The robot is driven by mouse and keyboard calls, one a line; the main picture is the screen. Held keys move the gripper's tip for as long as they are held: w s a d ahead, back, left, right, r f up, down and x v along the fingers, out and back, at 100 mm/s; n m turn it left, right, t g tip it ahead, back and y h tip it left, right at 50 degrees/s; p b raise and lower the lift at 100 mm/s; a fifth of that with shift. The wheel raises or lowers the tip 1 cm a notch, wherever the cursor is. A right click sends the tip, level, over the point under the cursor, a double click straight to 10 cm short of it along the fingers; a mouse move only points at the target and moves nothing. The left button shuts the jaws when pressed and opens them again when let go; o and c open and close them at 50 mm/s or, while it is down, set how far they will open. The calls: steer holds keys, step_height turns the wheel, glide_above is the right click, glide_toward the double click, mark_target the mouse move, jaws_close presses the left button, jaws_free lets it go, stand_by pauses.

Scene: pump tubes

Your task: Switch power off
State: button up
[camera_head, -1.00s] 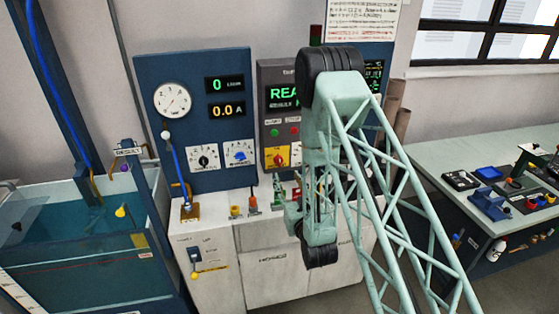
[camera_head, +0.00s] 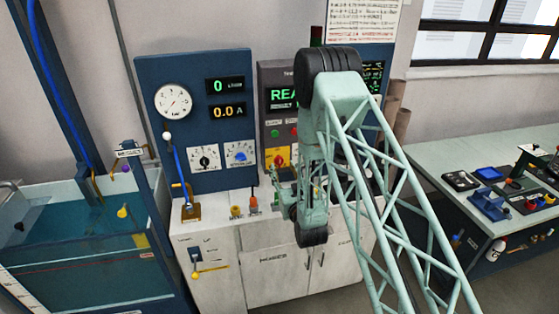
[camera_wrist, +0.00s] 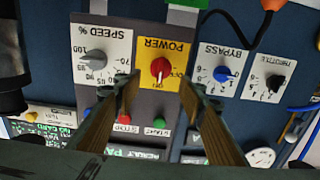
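The red power knob (camera_wrist: 160,68) sits on a yellow plate (camera_wrist: 165,47) marked POWER, which appears upside down in the wrist view. Its pale pointer seems to face the ON mark, but it is small. The knob also shows in the head view (camera_head: 280,161), low on the grey control panel (camera_head: 270,100). My gripper (camera_wrist: 163,88) is open and empty. In the wrist view one finger shows on each side of the knob, both apart from it. In the head view my gripper (camera_head: 278,180) is in front of the panel, partly hidden by my arm.
The speed knob (camera_wrist: 96,58) and blue bypass knob (camera_wrist: 222,74) flank the power plate. Red (camera_wrist: 124,117) and green (camera_wrist: 159,122) buttons lie close to the fingers. A water tank (camera_head: 90,262) stands left; a workbench (camera_head: 440,150) stands right.

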mark_target(280, 162)
steer(key=shift+p+x, duration=0.35)
steer(key=shift+x, duration=2.85)
steer(key=shift+c, duration=0.2)
steer(key=c, duration=0.8)
